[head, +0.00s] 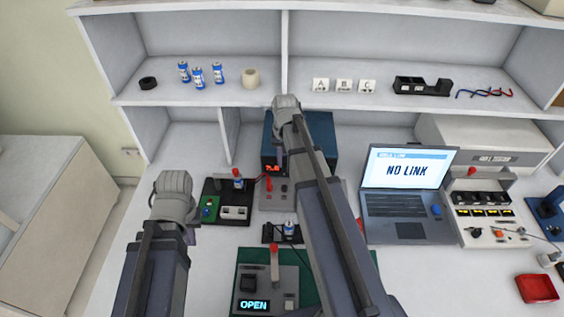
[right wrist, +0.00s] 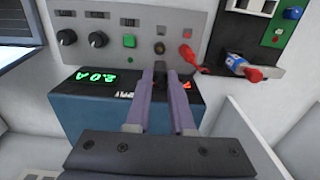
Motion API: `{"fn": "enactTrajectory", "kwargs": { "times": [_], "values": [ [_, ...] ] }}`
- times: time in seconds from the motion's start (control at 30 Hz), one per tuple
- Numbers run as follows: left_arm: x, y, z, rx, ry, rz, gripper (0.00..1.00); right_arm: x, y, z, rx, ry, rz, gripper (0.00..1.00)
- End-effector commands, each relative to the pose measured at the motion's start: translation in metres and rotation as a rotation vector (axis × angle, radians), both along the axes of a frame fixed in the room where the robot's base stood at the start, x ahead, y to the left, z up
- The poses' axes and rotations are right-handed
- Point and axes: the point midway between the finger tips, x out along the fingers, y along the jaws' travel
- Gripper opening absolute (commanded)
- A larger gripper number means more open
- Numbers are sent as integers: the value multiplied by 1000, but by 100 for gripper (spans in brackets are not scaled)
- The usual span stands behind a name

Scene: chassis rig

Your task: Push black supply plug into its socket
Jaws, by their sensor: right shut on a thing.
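The power supply is a blue box (head: 322,130) with a grey front panel (right wrist: 110,20), seen close in the right wrist view. My right gripper (right wrist: 161,72) is shut on a small dark piece between its fingertips, likely the black plug, mostly hidden by the fingers. The tips are just short of a round black socket (right wrist: 160,47) on the panel; I cannot tell whether the plug touches it. A red plug (right wrist: 187,52) sits beside that socket. In the head view my right arm covers this spot.
A black tray with a battery holder and green board (head: 209,208) stands left of the supply. A laptop (head: 407,190) reading NO LINK is to the right. A green mat (head: 250,262) with a switch panel lies in front. Shelves rise behind.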

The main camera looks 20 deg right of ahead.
Motion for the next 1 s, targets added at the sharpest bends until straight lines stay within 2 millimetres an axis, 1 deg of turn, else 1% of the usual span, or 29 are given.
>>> {"fn": "enactTrajectory", "kwargs": {
  "times": [0.17, 0.37, 0.8, 1.0],
  "values": [
    [0, 0, -2, 0, 0, 0, 0, 0, 0, -2, 0, 0, 0, 0],
    [0, 0, -10, 0, 0, 0, 0, 0, 0, -10, 0, 0, 0, 0],
    [0, 0, -48, 0, 0, 0, 0, 0, 0, -48, 0, 0, 0, 0],
    [0, 0, -58, 0, 0, 0, 0, 0, 0, -58, 0, 0, 0, 0]
  ]
}}
